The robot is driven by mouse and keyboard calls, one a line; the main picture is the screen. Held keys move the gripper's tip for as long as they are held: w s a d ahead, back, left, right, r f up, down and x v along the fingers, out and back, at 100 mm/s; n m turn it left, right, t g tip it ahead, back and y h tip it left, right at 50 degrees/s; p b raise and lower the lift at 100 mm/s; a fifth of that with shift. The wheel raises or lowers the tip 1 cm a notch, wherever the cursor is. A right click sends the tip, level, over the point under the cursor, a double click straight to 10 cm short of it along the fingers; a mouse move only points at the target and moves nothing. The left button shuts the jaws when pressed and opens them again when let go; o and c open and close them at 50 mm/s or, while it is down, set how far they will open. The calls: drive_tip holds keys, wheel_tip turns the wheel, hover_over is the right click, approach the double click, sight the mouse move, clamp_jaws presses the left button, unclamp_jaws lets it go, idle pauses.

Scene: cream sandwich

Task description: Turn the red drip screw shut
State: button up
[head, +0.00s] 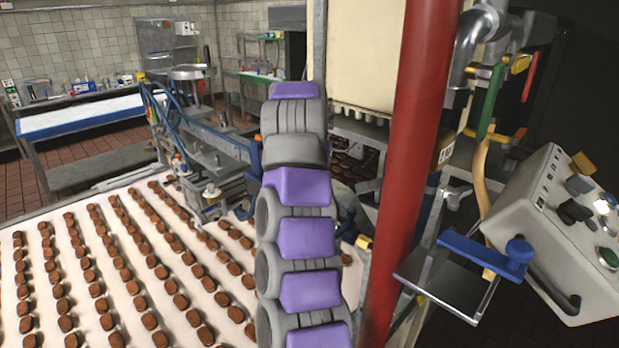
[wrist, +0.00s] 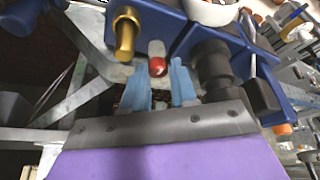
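The red drip screw (wrist: 157,67) shows in the wrist view as a small red, rounded tip below a pale cylinder, at the upper middle. My gripper (wrist: 160,80) has two light blue fingers, one on each side of the picture's middle, with a clear gap between them. The red tip lies at the far end of this gap, between the fingertips. I cannot tell whether either finger touches it. In the head view my purple and grey arm hides the gripper, and I cannot make out the red screw there.
In the wrist view a brass bolt (wrist: 125,33) on a blue bracket stands left of the screw, and a dark knob (wrist: 214,68) stands right. In the head view are a conveyor (head: 130,235) of brown biscuits, a red post (head: 408,150) and a tilted control box (head: 560,235).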

drive_tip(key=shift+a, duration=0.2)
drive_tip(key=shift+c, duration=0.7)
drive_tip(key=shift+d, duration=0.4)
clamp_jaws()
drive_tip(key=shift+a, duration=0.15)
drive_tip(key=shift+a, duration=0.1)
drive_tip(key=m+h+p, duration=0.1)
drive_tip(key=m, duration=0.2)
drive_tip(key=shift+r+p, duration=0.2)
drive_tip(key=shift+p, duration=0.15)
drive_tip(key=m+g+h+p, duration=0.1)
drive_tip(key=m+p, duration=0.2)
drive_tip(key=m, duration=0.1)
drive_tip(key=shift+w+a+p, duration=0.15)
drive_tip(key=shift+p, duration=0.2)
drive_tip(key=shift+m+h, duration=0.3)
drive_tip(key=shift+m, duration=0.1)
